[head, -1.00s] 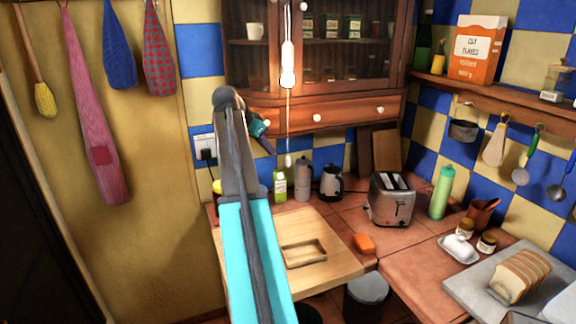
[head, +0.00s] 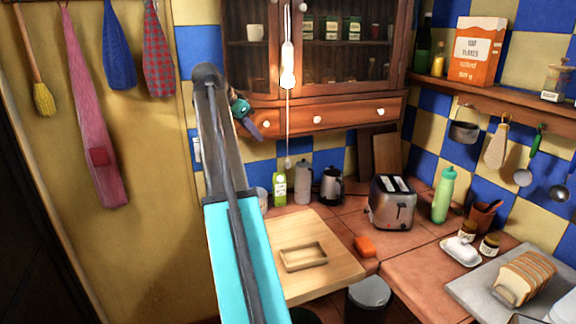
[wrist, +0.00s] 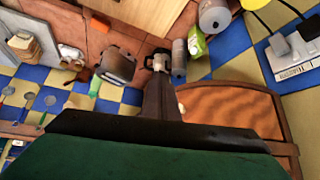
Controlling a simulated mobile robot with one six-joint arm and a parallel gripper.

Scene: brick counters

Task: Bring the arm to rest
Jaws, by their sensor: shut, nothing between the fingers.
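My arm rises through the middle of the head view, with its elbow high in front of the wall. The far end of the arm is small and partly hidden behind my upper links in that view. My gripper (wrist: 158,63) shows in the wrist view, shut and empty. It is held in the air and appears upside down relative to the counter. I cannot see it touching anything.
A wooden board (head: 335,262) with a shallow recess lies on the tiled counter (head: 345,222). A toaster (head: 392,203), an orange sponge (head: 365,246) and a green bottle (head: 443,195) stand nearby. A wall cabinet (head: 270,112) hangs close behind my arm.

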